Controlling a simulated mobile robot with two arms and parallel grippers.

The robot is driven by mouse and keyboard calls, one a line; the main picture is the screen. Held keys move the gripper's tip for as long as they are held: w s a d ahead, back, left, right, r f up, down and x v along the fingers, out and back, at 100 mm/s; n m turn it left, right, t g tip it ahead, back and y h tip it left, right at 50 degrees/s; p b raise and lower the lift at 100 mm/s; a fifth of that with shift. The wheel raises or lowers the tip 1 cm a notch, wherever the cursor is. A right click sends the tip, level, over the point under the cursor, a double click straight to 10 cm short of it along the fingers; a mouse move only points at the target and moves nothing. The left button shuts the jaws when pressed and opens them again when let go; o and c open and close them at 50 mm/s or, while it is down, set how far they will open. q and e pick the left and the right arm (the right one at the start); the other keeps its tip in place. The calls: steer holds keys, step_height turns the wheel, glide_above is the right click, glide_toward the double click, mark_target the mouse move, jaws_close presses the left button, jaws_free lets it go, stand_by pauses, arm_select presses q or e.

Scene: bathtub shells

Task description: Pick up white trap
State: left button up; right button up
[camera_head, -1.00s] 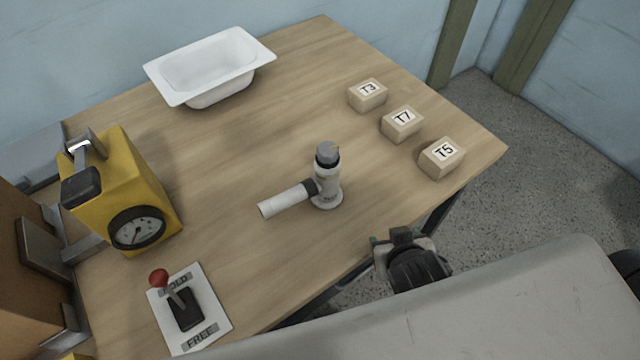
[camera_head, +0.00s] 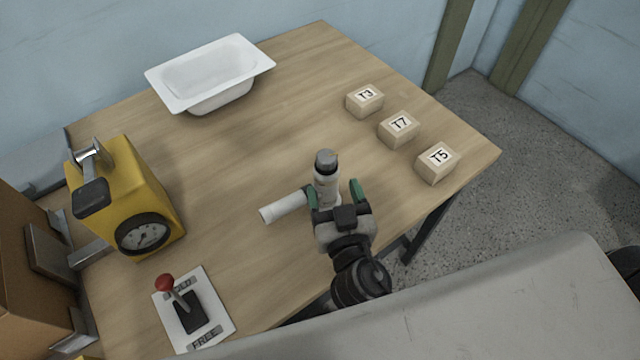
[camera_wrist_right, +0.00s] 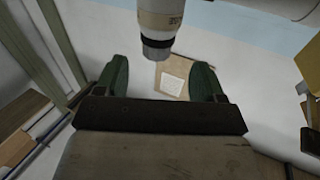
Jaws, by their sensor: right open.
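The white trap (camera_head: 325,178) stands upright on the wooden table, with a dark grey cap on top and a white side pipe (camera_head: 284,206) reaching to the left. My right gripper (camera_head: 337,192) is open and empty, close in front of the trap, with its green fingers pointing toward it. The gripper hides the trap's lower part in the head view. In the right wrist view the trap's body and dark cap (camera_wrist_right: 157,42) show beyond and between the open fingers (camera_wrist_right: 160,80). I cannot tell whether a finger touches it. My left gripper is not in view.
A white bathtub shell (camera_head: 212,75) sits at the back left. Blocks T3 (camera_head: 365,101), T7 (camera_head: 399,129) and T5 (camera_head: 437,162) line the right side. A yellow gauge device (camera_head: 125,200) and a red-knobbed lever plate (camera_head: 192,309) stand at the left.

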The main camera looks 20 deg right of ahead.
mark_target(329, 168)
steer(key=shift+w+d+r+p, duration=0.1)
steer(key=shift+w+p, duration=0.25)
steer(key=shift+w, duration=0.75)
steer(key=shift+w+r+p, duration=0.15)
steer(key=shift+w+p, duration=0.4)
steer(key=w, duration=0.1)
steer(key=w+p, duration=0.2)
steer(key=shift+w+d+r, duration=0.1)
steer(key=shift+w+d, duration=0.1)
steer(key=shift+d, duration=0.1)
steer(key=shift+w, duration=0.5)
steer(key=shift+s, duration=0.15)
steer(key=shift+c, duration=1.1)
steer(key=c, duration=0.7)
steer(key=shift+c, duration=0.8)
